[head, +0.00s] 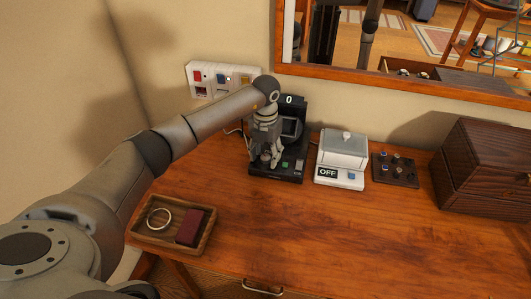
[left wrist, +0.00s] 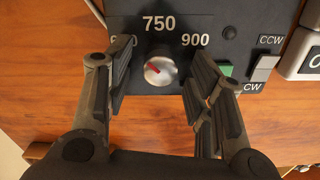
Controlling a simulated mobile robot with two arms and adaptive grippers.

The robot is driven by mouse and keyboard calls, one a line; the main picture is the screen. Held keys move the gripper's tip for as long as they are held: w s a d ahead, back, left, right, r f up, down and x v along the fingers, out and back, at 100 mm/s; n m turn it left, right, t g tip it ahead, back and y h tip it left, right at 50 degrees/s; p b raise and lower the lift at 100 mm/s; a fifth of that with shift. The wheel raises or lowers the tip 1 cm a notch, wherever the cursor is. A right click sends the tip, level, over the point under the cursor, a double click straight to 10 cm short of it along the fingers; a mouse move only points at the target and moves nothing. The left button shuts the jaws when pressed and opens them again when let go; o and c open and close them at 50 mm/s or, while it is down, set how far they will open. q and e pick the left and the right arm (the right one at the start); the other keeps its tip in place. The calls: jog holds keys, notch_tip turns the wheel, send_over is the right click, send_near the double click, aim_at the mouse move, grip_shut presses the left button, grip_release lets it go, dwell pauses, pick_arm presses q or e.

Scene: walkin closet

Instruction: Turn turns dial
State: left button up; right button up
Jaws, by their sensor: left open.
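The turns dial (left wrist: 160,67) is a silver round knob with a red pointer mark on a dark panel, seen in the left wrist view. Its mark points to the upper left. The numbers 750 and 900 are printed above it, and another at the left is mostly hidden by a finger. The dial belongs to a black device (head: 291,177) with a display reading 0, against the wall in the head view. My left gripper (head: 265,158) is open over the device, one finger on each side of the dial, with visible gaps. My right gripper is out of view.
A green button (left wrist: 225,68) and a switch (left wrist: 264,68) near CCW labels lie right of the dial. A white box marked OFF (head: 342,160) stands right of the device. A wooden tray (head: 160,238) with a ring sits front left. The front middle of the table (head: 300,230) is clear.

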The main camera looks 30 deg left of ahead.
pick_arm(q)
jog(key=c, duration=1)
jog(key=shift+c, duration=0.2)
jog(key=shift+m+b, duration=0.3)
jog(key=shift+m, duration=0.1)
jog(key=m+b, duration=0.1)
jog(key=m, duration=0.2)
jog(key=shift+f, duration=0.1)
jog(key=m+b, duration=0.2)
jog(key=m, duration=0.2)
jog(key=shift+m, duration=0.4)
jog(key=o, duration=1)
